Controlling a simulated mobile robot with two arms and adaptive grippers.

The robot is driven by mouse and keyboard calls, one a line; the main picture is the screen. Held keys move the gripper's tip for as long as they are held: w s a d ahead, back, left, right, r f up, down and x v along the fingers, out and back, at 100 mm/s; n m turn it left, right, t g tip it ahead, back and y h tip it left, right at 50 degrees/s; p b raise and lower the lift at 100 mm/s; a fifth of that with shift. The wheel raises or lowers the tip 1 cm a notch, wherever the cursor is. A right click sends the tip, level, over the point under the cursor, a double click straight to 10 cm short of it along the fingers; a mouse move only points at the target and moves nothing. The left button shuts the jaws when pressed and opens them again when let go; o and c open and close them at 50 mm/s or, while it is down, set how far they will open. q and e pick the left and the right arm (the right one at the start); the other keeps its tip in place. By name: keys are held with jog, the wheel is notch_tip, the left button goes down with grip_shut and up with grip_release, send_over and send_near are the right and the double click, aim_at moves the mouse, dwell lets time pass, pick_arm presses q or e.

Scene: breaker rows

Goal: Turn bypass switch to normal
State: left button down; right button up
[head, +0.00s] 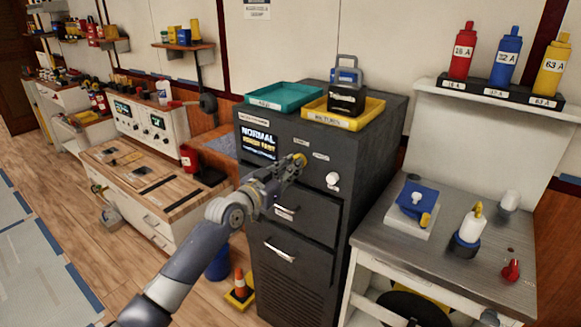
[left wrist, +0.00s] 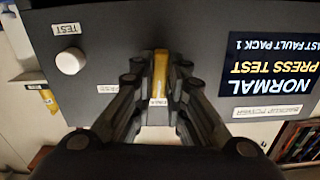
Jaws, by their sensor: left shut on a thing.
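The dark grey cabinet (head: 375,140) stands in the middle of the head view. A yellow switch lever (head: 299,159) is on its front, right of a display (head: 258,142) that reads NORMAL and PRESS TEST. My left gripper (head: 291,168) is at the lever, shut on it. In the left wrist view the yellow lever (left wrist: 160,72) stands upright in the picture between the fingers. The display (left wrist: 270,65) appears upside down there. A white round knob (left wrist: 70,61) is beside a TEST label. The fingers partly hide the small labels around the lever. My right gripper does not show.
A teal tray (head: 284,96) and a yellow tray (head: 371,121) with a dark lantern-like thing (head: 347,97) stand on the cabinet. Drawer handles (head: 279,253) stick out below my arm. A grey table (head: 470,270) stands right, a wooden-topped bench (head: 140,180) left.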

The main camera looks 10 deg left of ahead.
pick_arm(q)
jog(key=shift+n, duration=0.6)
jog(key=c, duration=1.6)
grip_release()
jog(key=v, duration=1.2)
